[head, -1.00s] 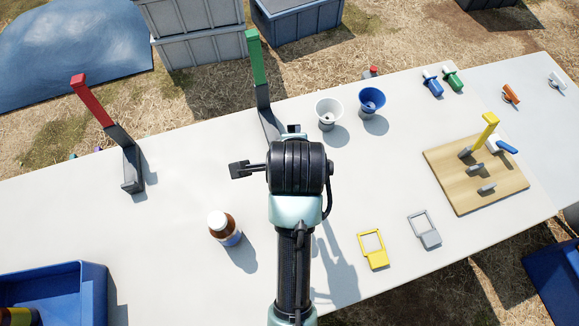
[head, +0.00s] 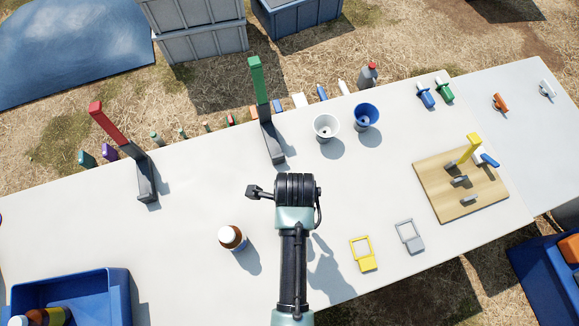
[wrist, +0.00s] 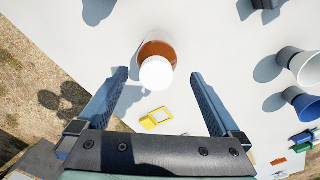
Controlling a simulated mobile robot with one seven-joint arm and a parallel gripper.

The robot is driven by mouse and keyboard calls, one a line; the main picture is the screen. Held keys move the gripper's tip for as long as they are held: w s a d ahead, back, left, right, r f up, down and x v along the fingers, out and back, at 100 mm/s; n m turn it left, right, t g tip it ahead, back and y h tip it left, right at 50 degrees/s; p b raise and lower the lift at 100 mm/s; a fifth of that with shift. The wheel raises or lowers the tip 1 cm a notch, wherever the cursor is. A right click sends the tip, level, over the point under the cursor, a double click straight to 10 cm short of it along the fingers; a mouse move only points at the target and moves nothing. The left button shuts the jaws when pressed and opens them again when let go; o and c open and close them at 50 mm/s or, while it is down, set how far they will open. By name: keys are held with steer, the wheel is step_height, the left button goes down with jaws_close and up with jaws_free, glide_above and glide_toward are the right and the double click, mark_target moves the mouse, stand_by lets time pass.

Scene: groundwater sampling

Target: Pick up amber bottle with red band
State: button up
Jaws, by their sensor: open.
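An amber bottle with a white cap (head: 232,237) stands upright on the white table, left of my arm in the head view. It also shows in the wrist view (wrist: 158,50), seen from above, cap towards me. No red band can be made out on it. My gripper (head: 254,191) is open and above the table, up and right of this bottle in the head view. In the wrist view my two fingers (wrist: 158,76) are spread wide, with the cap between their tips in the picture; nothing is gripped. Another amber bottle (head: 37,316) lies partly cut off in the blue bin.
The blue bin (head: 118,295) stands at lower left. A red-topped post (head: 112,127) and a green-topped post (head: 260,90) rise behind. White (head: 325,126) and blue (head: 367,116) cups, yellow (head: 362,254) and grey (head: 409,236) frames and a wooden board (head: 440,203) are at right.

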steer(key=f, duration=0.2)
steer(key=a+f, duration=0.1)
steer(key=f, duration=0.1)
steer(key=shift+s+f+p, duration=0.1)
steer(key=shift+f+p, duration=0.05)
steer(key=shift+p, duration=0.2)
steer(key=shift+f, duration=0.65)
steer(key=shift+c, duration=0.3)
steer(key=shift+d, duration=0.1)
jaws_close()
